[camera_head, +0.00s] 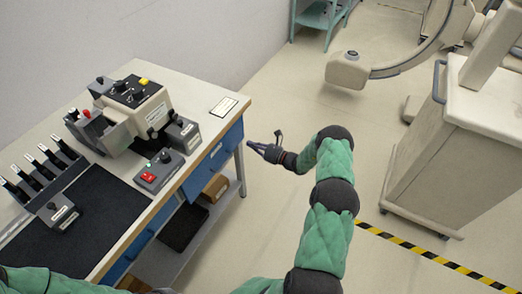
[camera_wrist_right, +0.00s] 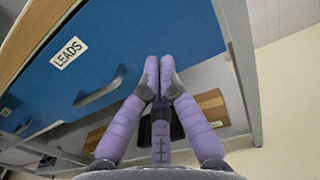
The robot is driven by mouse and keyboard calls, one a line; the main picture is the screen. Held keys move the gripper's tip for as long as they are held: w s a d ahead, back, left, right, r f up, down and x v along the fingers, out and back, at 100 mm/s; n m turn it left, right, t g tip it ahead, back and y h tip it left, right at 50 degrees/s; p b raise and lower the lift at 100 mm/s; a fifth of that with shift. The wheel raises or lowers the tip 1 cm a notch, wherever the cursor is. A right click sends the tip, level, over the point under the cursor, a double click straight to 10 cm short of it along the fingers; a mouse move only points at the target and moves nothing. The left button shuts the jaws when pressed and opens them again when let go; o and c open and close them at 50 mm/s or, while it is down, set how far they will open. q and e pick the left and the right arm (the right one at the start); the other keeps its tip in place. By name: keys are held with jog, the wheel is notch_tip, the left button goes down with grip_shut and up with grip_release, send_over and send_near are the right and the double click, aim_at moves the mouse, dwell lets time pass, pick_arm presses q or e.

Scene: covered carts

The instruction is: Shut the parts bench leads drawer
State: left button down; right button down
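The leads drawer (camera_head: 214,160) is a blue front under the right end of the bench top. In the right wrist view its front (camera_wrist_right: 150,30) fills the upper part, with a white LEADS label (camera_wrist_right: 68,53) and a dark bar handle (camera_wrist_right: 100,90). I cannot tell how far out it stands. My right gripper (camera_head: 262,144) is in front of the bench's right end, apart from the drawer in the head view. In the wrist view the fingers overlap the drawer front right of the handle. My left gripper is not in view.
The parts bench (camera_head: 232,104) carries a grey device (camera_head: 136,105), a red-button box (camera_head: 159,170) and a black mat (camera_head: 95,215). A lower shelf holds a brown box (camera_head: 216,187). A white cart (camera_head: 440,170) stands right. Floor between is clear.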

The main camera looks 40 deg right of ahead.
aim_at(235, 137)
jog(key=shift+b+x, duration=0.6)
jog(key=shift+x, duration=2.3)
jog(key=b+x, duration=0.2)
jog(key=x, duration=0.3)
jog(key=shift+f, duration=0.1)
jog(key=shift+r, duration=0.25)
